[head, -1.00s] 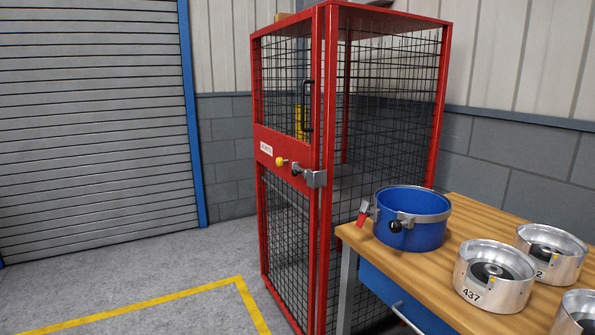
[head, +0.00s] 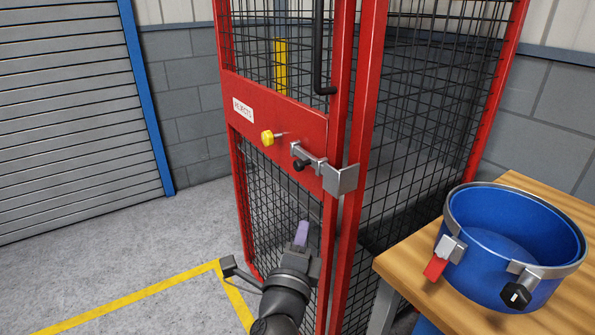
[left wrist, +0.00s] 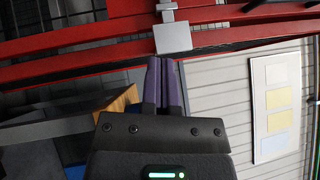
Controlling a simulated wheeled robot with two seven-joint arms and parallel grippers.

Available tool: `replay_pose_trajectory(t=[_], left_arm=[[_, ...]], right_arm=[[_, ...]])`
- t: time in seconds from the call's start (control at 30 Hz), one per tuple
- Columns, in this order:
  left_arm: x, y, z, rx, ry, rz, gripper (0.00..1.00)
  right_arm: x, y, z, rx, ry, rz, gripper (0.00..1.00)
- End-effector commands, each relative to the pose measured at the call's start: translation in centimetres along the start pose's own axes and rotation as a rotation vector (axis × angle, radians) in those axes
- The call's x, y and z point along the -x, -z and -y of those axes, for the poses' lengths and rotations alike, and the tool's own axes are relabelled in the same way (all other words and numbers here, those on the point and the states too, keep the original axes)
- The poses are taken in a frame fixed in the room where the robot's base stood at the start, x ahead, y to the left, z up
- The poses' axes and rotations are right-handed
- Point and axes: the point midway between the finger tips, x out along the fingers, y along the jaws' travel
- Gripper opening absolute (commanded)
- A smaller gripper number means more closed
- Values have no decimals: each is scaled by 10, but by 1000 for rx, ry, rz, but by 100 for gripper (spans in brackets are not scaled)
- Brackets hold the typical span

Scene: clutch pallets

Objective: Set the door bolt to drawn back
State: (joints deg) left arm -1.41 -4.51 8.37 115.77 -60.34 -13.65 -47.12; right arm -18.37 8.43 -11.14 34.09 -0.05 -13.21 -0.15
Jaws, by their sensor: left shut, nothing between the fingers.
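The door bolt (head: 302,161) is a grey metal bar with a black knob on the red cage door (head: 275,118). It runs right to a square grey keeper plate (head: 341,179) at the post, and I cannot tell whether its end sits inside. A yellow knob (head: 268,138) is left of it on the door. My left gripper (head: 302,232), with purple fingers, is below the bolt, apart from it, shut and empty. The left wrist view shows the closed fingers (left wrist: 161,62) pointing toward the grey plate (left wrist: 173,38). My right gripper is not in view.
A wooden bench (head: 400,264) with a blue drum (head: 478,276) stands close at the right. The drum has clamps with red and black handles. Open grey floor (head: 130,250) with a yellow line lies at the left, before a roller shutter (head: 65,110).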

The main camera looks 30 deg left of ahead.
Motion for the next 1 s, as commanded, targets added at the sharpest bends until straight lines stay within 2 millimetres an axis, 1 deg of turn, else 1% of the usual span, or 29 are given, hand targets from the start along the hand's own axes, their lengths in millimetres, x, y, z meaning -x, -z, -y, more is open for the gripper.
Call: replay_pose_trajectory(t=[0.27,0.37,0.47,0.8,0.9,1.0], left_arm=[[-1,0,0,1,-1,-1,0],[-8,0,0,1,1,-2,0],[-26,0,1,0,2,-1,0],[-100,0,-2,2,0,0,0],[-113,-12,0,0,-1,0,0],[-122,-21,0,0,-1,-1,0]], right_arm=[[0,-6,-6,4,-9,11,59],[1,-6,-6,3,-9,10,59],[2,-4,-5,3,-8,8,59],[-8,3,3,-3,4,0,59],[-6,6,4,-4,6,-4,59],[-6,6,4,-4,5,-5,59]])
